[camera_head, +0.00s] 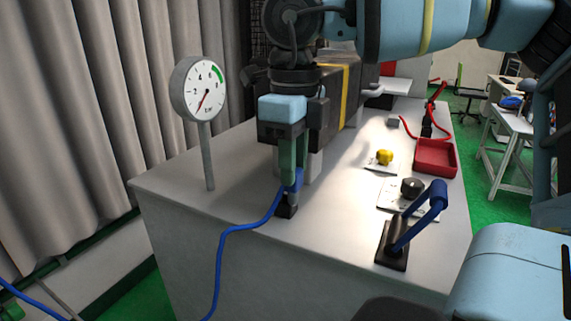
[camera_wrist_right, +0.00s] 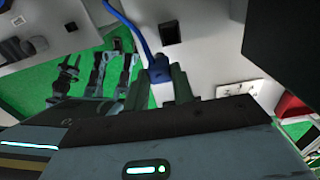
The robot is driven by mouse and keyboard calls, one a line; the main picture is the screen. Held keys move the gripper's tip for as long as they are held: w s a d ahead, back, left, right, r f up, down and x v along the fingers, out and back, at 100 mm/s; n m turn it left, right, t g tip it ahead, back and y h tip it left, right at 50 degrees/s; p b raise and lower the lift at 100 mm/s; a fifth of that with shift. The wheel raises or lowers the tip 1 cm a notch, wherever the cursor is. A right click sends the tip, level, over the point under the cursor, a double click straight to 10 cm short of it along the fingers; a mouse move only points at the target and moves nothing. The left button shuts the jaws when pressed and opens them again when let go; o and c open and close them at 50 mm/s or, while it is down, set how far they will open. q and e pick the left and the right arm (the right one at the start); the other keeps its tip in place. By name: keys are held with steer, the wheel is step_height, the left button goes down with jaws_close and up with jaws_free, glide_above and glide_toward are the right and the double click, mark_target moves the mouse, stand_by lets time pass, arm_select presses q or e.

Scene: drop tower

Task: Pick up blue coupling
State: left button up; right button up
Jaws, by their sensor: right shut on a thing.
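The blue coupling (camera_head: 297,181) is at the end of a blue hose (camera_head: 222,250) that runs down over the table's front left edge. My right gripper (camera_head: 292,183) points down and is shut on the coupling. In the right wrist view the coupling (camera_wrist_right: 159,71) sits between the two green fingers, with the hose leading away from it. A small black block (camera_head: 286,209) is just below the fingertips. I cannot tell whether the coupling touches it. The gripper partly hides the coupling in the head view. My left gripper is not in view.
A round pressure gauge (camera_head: 199,88) on a post stands left of my right gripper. A black-based lever with a blue handle (camera_head: 428,209) stands front right. Behind it are a dark knob (camera_head: 411,186), a yellow knob (camera_head: 385,157) and a red tray (camera_head: 436,158).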

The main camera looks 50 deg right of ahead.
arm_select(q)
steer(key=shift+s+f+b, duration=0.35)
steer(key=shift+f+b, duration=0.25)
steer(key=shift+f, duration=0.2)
arm_select(e)
steer(key=s+a+r, duration=0.1)
steer(key=s+a, duration=0.5)
steer(key=s, duration=0.5)
steer(key=shift+s+a, duration=0.15)
steer(key=shift+s, duration=0.05)
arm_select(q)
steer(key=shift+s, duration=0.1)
arm_select(e)
steer(key=shift+r, duration=0.1)
steer(key=shift+w, duration=0.1)
